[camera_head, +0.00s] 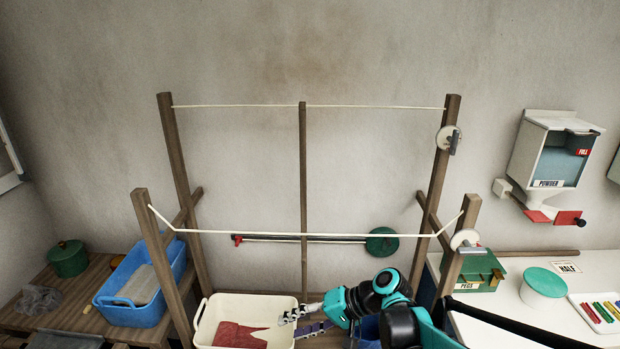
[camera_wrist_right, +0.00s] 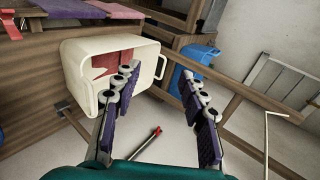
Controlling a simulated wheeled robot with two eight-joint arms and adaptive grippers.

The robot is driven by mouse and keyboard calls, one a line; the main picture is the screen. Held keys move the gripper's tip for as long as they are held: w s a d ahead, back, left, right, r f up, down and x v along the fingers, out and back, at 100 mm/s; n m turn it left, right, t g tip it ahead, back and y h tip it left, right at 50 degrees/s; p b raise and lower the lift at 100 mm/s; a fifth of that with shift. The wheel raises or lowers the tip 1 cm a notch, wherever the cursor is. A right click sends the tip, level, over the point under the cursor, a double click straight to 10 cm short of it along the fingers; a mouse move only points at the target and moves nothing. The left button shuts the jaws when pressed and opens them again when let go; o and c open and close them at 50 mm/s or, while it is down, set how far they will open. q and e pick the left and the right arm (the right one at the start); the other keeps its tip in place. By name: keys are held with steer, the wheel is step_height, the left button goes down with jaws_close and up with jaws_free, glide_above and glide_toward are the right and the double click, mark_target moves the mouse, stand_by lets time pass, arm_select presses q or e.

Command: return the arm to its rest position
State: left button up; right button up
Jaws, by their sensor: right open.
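My right arm, teal and black, reaches in from the lower right in the head view. Its right gripper (camera_head: 303,322) is over the right side of a cream basket (camera_head: 203,322). In the right wrist view the gripper (camera_wrist_right: 160,110) has its two purple-padded fingers spread apart with nothing between them. The basket (camera_wrist_right: 75,75) lies beyond the left finger there. A red cloth (camera_head: 240,335) lies in the basket, and it also shows in the wrist view (camera_wrist_right: 103,63). My left gripper is not in view.
A wooden frame with two lines (camera_head: 303,180) stands around and behind the basket. A blue tub (camera_head: 135,311) stands left. A white counter (camera_head: 510,305) at right holds a green pegs box (camera_head: 478,272), a round green-lidded tub (camera_head: 545,283) and a peg tray. A powder dispenser (camera_head: 550,155) hangs above.

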steer(key=s+d+t+h, duration=0.3)
steer(key=s+d+h, duration=0.2)
steer(key=d, duration=0.5)
steer(key=s+d+t+h, duration=0.3)
steer(key=s+d+h, duration=0.2)
steer(key=s+d, duration=0.5)
steer(key=shift+s+d+f+n+h, duration=0.2)
steer(key=shift+d+f+n+h, duration=0.1)
steer(key=shift+d+n+h, duration=0.15)
